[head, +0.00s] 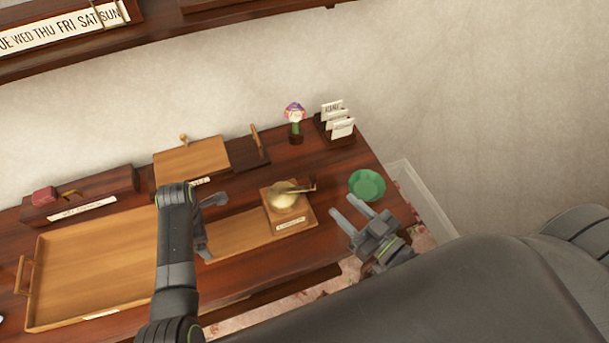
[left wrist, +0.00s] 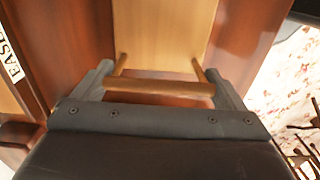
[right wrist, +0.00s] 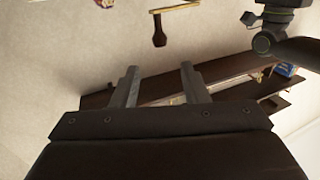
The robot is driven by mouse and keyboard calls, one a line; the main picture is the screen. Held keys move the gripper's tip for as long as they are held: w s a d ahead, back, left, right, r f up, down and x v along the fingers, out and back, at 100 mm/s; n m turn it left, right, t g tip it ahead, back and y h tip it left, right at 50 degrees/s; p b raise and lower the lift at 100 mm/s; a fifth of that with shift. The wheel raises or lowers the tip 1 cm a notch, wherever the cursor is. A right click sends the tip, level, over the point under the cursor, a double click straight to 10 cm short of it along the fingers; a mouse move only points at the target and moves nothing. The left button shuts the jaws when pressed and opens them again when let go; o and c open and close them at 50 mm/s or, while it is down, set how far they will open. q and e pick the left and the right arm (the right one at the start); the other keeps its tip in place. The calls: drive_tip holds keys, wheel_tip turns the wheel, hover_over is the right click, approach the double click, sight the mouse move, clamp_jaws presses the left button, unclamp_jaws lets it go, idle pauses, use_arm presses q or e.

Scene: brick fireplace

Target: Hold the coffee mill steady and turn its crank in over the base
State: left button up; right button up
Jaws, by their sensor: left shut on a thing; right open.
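The coffee mill (head: 287,200), with a pale round top and a wooden base (head: 292,224) bearing a small label, stands on the right part of the table. Its crank (head: 300,188) points right from the top. The right wrist view shows the crank's brass arm (right wrist: 182,7) and dark knob (right wrist: 158,32). A long wooden piece (head: 242,232) reaches left from the mill. My left gripper (head: 206,228) is shut on the handle (left wrist: 165,89) at that end. My right gripper (head: 346,206) is open and empty, right of the mill and apart from the knob.
A green bowl (head: 367,186) stands just beyond my right gripper, near the table's right edge. A flower vase (head: 295,125) and card holder (head: 336,125) stand behind the mill. A large wooden tray (head: 95,265) fills the left. A wall shelf (head: 160,35) hangs above.

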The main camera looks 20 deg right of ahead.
sight(316, 180)
drive_tip(key=x, duration=1.2)
drive_tip(key=shift+f, duration=0.15)
drive_tip(key=shift+c, duration=0.3)
clamp_jaws()
